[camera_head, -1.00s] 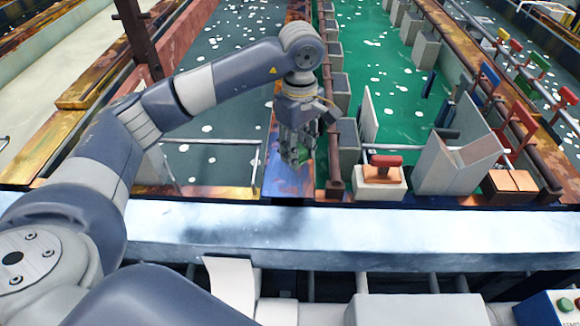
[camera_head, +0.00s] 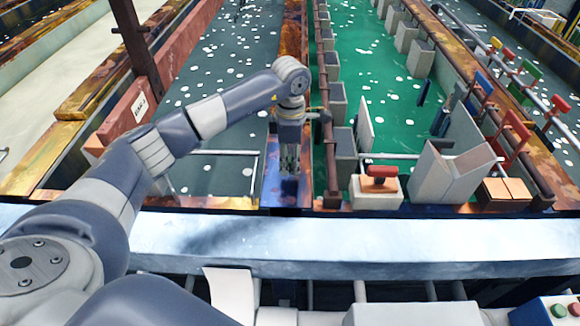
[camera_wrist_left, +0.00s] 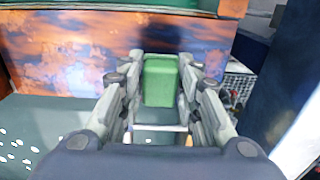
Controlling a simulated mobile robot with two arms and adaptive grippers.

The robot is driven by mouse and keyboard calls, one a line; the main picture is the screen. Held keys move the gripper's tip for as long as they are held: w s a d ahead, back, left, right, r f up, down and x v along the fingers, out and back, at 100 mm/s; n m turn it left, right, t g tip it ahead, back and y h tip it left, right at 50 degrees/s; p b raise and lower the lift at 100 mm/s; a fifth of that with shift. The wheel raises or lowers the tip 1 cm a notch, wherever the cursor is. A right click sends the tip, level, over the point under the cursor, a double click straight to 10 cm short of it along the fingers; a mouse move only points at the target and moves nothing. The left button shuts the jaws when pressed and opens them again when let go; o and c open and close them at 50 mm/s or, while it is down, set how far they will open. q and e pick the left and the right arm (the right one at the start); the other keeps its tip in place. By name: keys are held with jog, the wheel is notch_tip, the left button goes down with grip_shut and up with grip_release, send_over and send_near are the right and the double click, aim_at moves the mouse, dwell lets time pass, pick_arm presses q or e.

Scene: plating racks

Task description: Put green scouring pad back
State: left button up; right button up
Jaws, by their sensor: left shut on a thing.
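The green scouring pad (camera_wrist_left: 160,82) is a small green block between the fingers of my left gripper (camera_wrist_left: 160,95) in the left wrist view, and the fingers are shut on it. In the head view my left gripper (camera_head: 289,172) points down over the blue-and-rust divider (camera_head: 271,185) between the two tanks. The pad is hidden or too small to make out there. In the wrist view the pad stands in front of a rust-and-blue wall (camera_wrist_left: 65,60); I cannot tell whether it touches it. My right gripper is not in view.
A green-liquid tank (camera_head: 390,100) with grey boxes along its edge lies right of the gripper. A white block with a red handle (camera_head: 376,193) and an open grey box (camera_head: 440,172) stand at its near end. A pale ledge (camera_head: 330,236) runs across the front.

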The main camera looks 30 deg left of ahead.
aim_at(290, 170)
pick_arm(q)
notch_tip(290, 170, down, 3)
jog(key=shift+s+r+p, duration=0.1)
jog(key=shift+p, duration=0.5)
jog(key=shift+f, duration=0.5)
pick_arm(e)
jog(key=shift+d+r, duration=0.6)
pick_arm(q)
jog(key=shift+f+b, duration=0.2)
jog(key=shift+b, duration=0.1)
jog(key=o, duration=1)
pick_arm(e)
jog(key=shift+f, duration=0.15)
pick_arm(q)
jog(key=shift+r, duration=0.1)
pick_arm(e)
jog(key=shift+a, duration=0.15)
